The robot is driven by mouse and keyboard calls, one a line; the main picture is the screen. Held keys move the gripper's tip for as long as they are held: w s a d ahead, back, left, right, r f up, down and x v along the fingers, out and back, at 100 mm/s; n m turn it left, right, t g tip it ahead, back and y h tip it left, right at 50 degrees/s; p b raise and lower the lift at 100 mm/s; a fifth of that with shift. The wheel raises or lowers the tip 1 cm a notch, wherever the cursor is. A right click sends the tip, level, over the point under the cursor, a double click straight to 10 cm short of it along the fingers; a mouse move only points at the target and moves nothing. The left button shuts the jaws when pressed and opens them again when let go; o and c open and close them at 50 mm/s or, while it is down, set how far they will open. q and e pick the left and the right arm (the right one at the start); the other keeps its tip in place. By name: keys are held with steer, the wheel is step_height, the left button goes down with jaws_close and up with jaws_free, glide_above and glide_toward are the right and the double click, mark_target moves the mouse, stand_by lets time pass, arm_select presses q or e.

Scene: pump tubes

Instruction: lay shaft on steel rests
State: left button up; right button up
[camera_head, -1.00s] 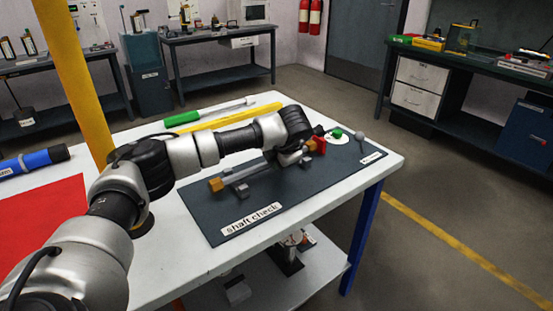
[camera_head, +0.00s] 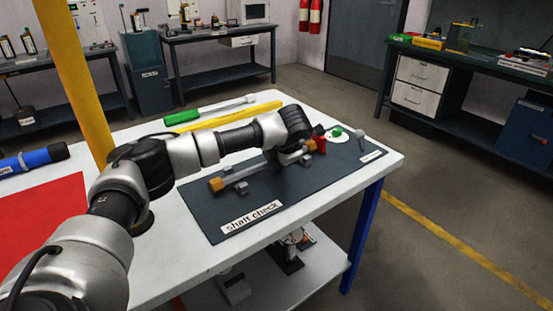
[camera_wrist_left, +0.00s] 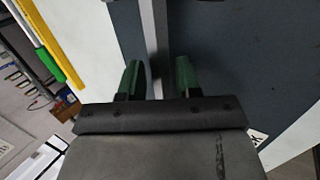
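My left gripper (camera_head: 292,157) is at the shaft's right half, partly hidden by my wrist. In the left wrist view the grey shaft (camera_wrist_left: 155,45) runs between my green fingertips (camera_wrist_left: 157,80), with gaps on both sides. My right gripper is not in view.
A dark red part (camera_head: 319,143), a green knob (camera_head: 337,132) on a white disc and a grey ball-topped peg (camera_head: 361,135) are at the mat's far right. A green-handled tool (camera_head: 205,113) and a yellow bar (camera_head: 225,117) lie behind.

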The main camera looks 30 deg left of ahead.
arm_select(q)
steer(key=shift+o, duration=1.1)
steer(key=shift+s+f, duration=0.1)
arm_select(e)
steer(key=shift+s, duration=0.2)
arm_select(q)
steer(key=shift+d, duration=0.1)
steer(key=v, duration=1.1)
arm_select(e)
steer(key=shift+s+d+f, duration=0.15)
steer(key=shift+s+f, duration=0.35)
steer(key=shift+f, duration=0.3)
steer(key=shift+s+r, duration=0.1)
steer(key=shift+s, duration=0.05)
